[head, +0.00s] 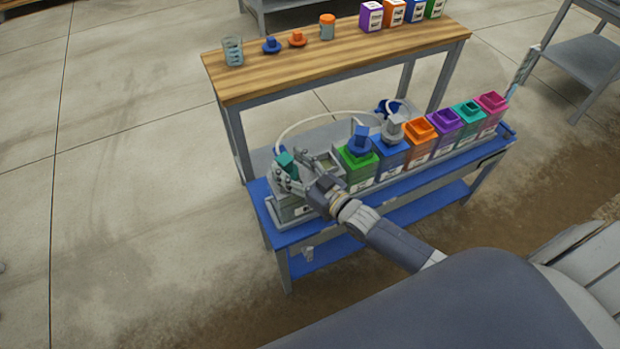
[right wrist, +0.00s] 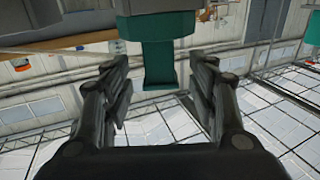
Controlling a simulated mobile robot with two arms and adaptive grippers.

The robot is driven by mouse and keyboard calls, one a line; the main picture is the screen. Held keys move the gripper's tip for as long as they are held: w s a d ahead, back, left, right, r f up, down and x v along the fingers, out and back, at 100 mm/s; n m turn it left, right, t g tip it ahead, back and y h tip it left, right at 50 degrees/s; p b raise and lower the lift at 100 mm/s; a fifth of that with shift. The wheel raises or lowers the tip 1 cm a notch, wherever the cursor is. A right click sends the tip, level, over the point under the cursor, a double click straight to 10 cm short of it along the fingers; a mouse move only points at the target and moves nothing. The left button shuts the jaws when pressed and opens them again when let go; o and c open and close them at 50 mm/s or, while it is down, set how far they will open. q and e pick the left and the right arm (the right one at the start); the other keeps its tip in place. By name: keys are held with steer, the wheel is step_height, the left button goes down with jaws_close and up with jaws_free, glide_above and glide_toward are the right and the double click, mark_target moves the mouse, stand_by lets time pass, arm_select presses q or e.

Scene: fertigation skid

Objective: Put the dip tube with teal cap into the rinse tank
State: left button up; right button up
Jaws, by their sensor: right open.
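The dip tube's teal cap (head: 286,163) is above the left end of the skid, over a grey tank (head: 290,209) that looks like the rinse tank. The tube below it is hidden, so I cannot tell how far it is in the tank. My right gripper (head: 289,178) is at the cap, with its fingers open. In the right wrist view, the teal cap (right wrist: 158,62) shows between and beyond the open fingertips (right wrist: 164,82), with a gap on each side. My left gripper is not in view.
A row of coloured tanks runs right along the blue skid (head: 283,236): green (head: 358,172) with a blue cap, blue (head: 391,155) with a grey cap, then open orange, purple, teal and magenta ones. A pale hose (head: 325,115) arches behind. A wooden bench (head: 335,60) holds jars and bottles.

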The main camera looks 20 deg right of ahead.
steer(key=v, duration=0.9)
steer(key=shift+s, duration=0.35)
steer(key=shift+d, duration=0.15)
steer(key=s+d+f+m+g+h, duration=0.1)
steer(key=s+d+f+g+h, duration=0.15)
steer(key=f, duration=0.65)
steer(key=s+d+f+g+h, duration=0.15)
steer(key=s+f, duration=0.25)
steer(key=f, duration=0.5)
steer(key=s+d+f+m+g+h, duration=0.1)
steer(key=s+f+g, duration=0.15)
steer(key=f, duration=0.65)
steer(key=s+a+f+g, duration=0.1)
steer(key=s+f+g, duration=0.2)
steer(key=s, duration=0.7)
steer(key=s+a+f+g+h, duration=0.1)
steer(key=s+f+g, duration=0.2)
steer(key=s+f, duration=0.5)
steer(key=s+a+f+g, duration=0.1)
steer(key=s+f+g, duration=0.2)
steer(key=s, duration=0.9)
step_height(320, 180, down, 3)
steer(key=shift+s+f+h+p, duration=0.1)
steer(key=shift+s+h+p, duration=0.25)
steer(key=shift+h+p, duration=0.05)
steer(key=shift+a, duration=0.1)
